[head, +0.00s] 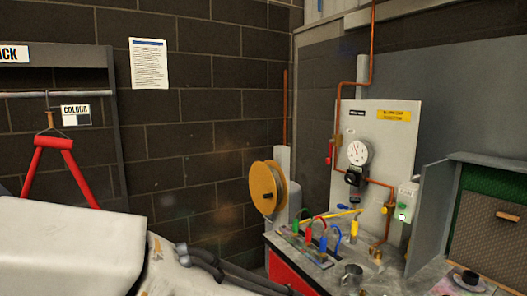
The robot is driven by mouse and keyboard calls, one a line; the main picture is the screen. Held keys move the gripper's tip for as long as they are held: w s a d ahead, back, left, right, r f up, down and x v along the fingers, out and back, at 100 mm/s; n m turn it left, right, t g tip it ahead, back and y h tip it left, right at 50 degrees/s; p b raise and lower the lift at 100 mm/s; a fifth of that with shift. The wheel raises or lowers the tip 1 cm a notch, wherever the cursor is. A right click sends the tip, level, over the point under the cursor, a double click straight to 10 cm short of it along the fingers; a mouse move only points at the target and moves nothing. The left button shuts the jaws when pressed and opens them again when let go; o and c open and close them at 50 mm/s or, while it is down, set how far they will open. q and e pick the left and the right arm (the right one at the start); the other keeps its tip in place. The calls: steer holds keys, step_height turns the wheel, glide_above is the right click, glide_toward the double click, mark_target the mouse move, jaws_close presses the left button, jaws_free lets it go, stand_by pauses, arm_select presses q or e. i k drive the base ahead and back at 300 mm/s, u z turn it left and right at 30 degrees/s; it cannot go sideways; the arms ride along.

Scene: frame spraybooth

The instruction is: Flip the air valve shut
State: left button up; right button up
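A pale panel (395,140) on the right carries copper pipework (338,110) and a round white gauge (358,153) above a black regulator (354,178). A small red lever handle (329,153) hangs upright beside the pipe at the panel's left edge. A small yellow fitting (386,209) sits on the lower pipe at the right. I cannot tell for certain which of these is the air valve; both are small at this distance.
A bench (320,268) below the panel holds coloured hose loops (322,232) and a metal cup (352,275). A yellow reel (266,188) is left of it. A grey hinged door (428,215) stands at the right.

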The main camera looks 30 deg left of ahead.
mark_target(328, 160)
steer(key=u, duration=0.35)
steer(key=k, duration=0.6)
steer(key=u, duration=0.9)
steer(key=i, duration=1.2)
steer(key=u, duration=0.55)
steer(key=i, duration=0.95)
steer(key=z, duration=0.95)
steer(key=i, duration=0.95)
steer(key=z, duration=0.8)
